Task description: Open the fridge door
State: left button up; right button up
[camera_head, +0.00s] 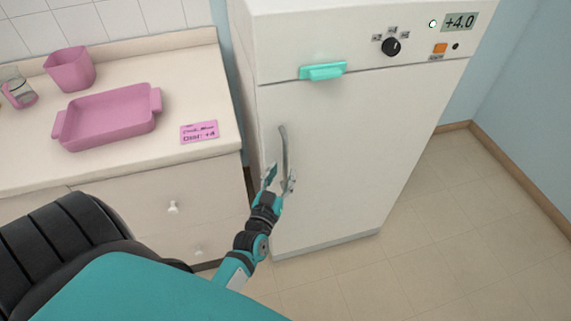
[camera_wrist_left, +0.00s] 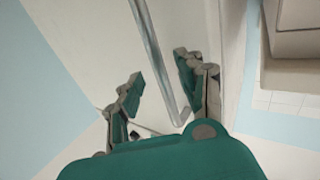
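The white fridge (camera_head: 345,150) stands right of the counter, and its door looks shut. A curved grey vertical handle (camera_head: 284,152) is on the left side of the door. It also shows as a grey bar in the left wrist view (camera_wrist_left: 160,50). My left gripper (camera_head: 279,178) is at the lower part of this handle. In the left wrist view its two fingers (camera_wrist_left: 160,88) are spread apart with the handle bar between them, and gaps show on both sides. My right gripper is not in view.
A teal handle (camera_head: 323,70) sits on the upper panel, with a black knob (camera_head: 391,47) and a +4.0 display (camera_head: 459,22). The counter (camera_head: 190,165) at left holds a pink tray (camera_head: 108,122) and pink cup (camera_head: 71,69). The floor (camera_head: 450,220) right of the fridge is clear.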

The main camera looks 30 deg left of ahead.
aim_at(285, 169)
pick_arm(q)
jog(key=shift+x, duration=1.8)
grip_shut()
